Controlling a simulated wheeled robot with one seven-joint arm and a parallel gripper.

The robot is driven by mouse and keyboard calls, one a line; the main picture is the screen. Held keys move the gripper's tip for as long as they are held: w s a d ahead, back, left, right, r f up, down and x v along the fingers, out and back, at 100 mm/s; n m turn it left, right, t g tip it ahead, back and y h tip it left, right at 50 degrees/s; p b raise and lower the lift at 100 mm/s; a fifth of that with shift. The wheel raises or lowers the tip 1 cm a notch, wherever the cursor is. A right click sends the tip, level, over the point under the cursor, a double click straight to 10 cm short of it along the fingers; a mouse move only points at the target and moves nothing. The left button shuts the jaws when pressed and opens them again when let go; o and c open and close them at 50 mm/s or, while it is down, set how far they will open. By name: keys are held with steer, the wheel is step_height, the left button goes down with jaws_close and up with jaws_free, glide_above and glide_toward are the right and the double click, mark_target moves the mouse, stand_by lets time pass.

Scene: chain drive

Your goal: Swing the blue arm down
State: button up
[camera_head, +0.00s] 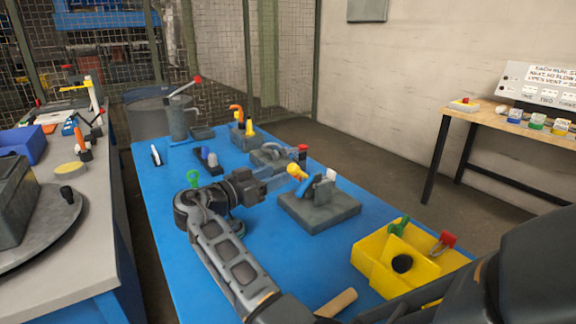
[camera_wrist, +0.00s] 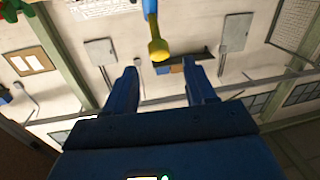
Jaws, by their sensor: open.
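In the wrist view, a blue arm (camera_wrist: 150,8) comes in from the top edge and ends in a yellow knob (camera_wrist: 158,48). The knob appears between and just beyond the fingertips of my gripper (camera_wrist: 163,70), which is open. No contact is visible. In the head view, my gripper (camera_head: 284,180) reaches right toward a yellow knob (camera_head: 297,171) above a dark grey block (camera_head: 320,212).
The blue table (camera_head: 165,210) carries several other fixtures, including a lever with a red tip (camera_head: 197,79) at the back. A yellow box (camera_head: 375,262) with green and red handles stands at the front right. A wooden cylinder (camera_head: 337,302) lies near the front.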

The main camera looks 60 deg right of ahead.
mark_target(290, 169)
steer(key=shift+p+x, duration=0.95)
steer(key=shift+x, duration=2.6)
jaws_close()
